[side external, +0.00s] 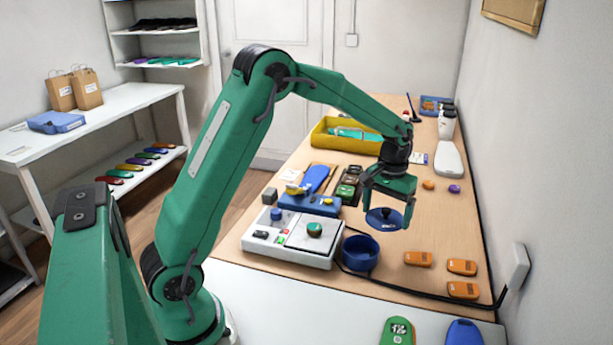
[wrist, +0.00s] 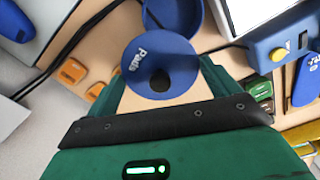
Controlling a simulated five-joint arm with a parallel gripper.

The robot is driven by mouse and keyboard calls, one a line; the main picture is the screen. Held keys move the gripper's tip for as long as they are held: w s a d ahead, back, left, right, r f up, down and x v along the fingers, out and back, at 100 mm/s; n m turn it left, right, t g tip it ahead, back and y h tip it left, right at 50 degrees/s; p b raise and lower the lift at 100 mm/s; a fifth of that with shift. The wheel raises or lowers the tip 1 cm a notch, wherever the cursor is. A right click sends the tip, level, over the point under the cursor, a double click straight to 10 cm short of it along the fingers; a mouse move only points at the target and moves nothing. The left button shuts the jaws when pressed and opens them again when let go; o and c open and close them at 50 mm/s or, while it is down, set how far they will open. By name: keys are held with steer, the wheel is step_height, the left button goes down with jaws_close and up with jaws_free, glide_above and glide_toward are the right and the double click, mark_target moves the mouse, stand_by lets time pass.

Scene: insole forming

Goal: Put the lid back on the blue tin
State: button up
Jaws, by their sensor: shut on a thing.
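The blue lid (side external: 378,221) is a round disc with a dark knob, held between the fingers of my gripper (side external: 387,208) above the table. In the wrist view the lid (wrist: 175,56) shows white lettering reading "Pads" and sits between the green fingers of my gripper (wrist: 160,82). The blue tin (side external: 361,261) stands open on the table, below and slightly left of the lid in the side view. In the wrist view the tin (wrist: 190,14) shows beyond the lid, partly hidden by it. The lid is apart from the tin in the side view.
A white press machine (side external: 265,245) stands directly left of the tin. A black cable (side external: 420,292) runs past the tin along the table. Several orange pieces (side external: 418,258) lie to the right. A yellow tray (side external: 323,140) is farther back.

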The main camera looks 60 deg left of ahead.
steer(key=shift+n, duration=0.7)
steer(key=shift+s+a+r, duration=0.1)
steer(key=shift+s+a, duration=0.1)
steer(key=shift+s, duration=0.75)
steer(key=shift+s+a+r, duration=0.1)
steer(key=shift+s+a, duration=0.05)
steer(key=shift+s, duration=0.75)
steer(key=shift+s+a, duration=0.2)
steer(key=shift+s, duration=0.75)
steer(key=shift+f, duration=0.2)
steer(key=shift+f, duration=3)
steer(key=shift+f, duration=0.2)
steer(key=o, duration=0.7)
steer(key=shift+o, duration=0.2)
steer(key=shift+r, duration=0.15)
steer(key=shift+r, duration=2.4)
